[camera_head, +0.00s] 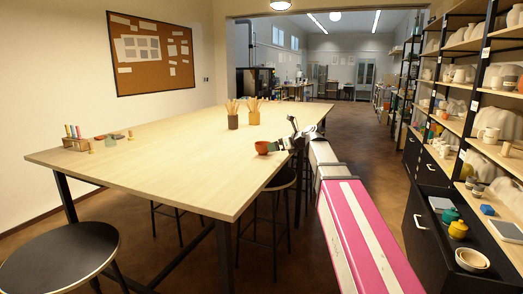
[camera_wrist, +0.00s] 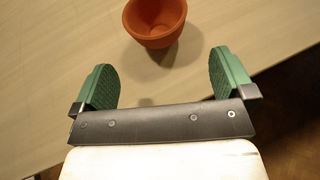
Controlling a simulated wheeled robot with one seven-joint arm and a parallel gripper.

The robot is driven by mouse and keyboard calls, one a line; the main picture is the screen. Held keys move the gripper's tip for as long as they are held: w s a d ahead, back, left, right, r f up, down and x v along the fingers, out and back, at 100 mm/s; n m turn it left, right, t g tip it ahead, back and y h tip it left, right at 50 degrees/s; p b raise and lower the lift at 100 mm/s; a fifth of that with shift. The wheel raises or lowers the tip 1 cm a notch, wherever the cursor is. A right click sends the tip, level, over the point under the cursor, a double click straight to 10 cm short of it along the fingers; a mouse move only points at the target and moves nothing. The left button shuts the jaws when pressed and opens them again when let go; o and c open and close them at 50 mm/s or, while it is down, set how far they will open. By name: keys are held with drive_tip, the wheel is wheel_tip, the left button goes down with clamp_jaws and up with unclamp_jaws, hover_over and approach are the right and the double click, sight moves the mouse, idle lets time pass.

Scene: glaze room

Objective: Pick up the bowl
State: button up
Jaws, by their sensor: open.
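The bowl (camera_head: 262,147) is small and orange-red and stands near the right edge of the long wooden table. In the wrist view the bowl (camera_wrist: 155,22) shows at the top, just beyond the fingertips and roughly centred between them; its upper part is cut off by the frame. My gripper (camera_wrist: 160,75) is open, with its two green-padded fingers apart and nothing between them. In the head view my gripper (camera_head: 277,147) is small, close on the right side of the bowl, at the table edge. I cannot tell whether it touches the bowl.
The table (camera_head: 150,155) has much bare top. Two brush holders (camera_head: 232,120) stand behind the bowl. A marker rack (camera_head: 76,142) sits at the far left. Stools (camera_head: 60,258) stand by the table. Shelves (camera_head: 470,120) with pottery line the right; open floor lies between.

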sight(265, 147)
drive_tip(key=x, duration=0.8)
drive_tip(key=shift+a+r, duration=0.1)
drive_tip(key=shift+a, duration=0.2)
drive_tip(key=c, duration=0.8)
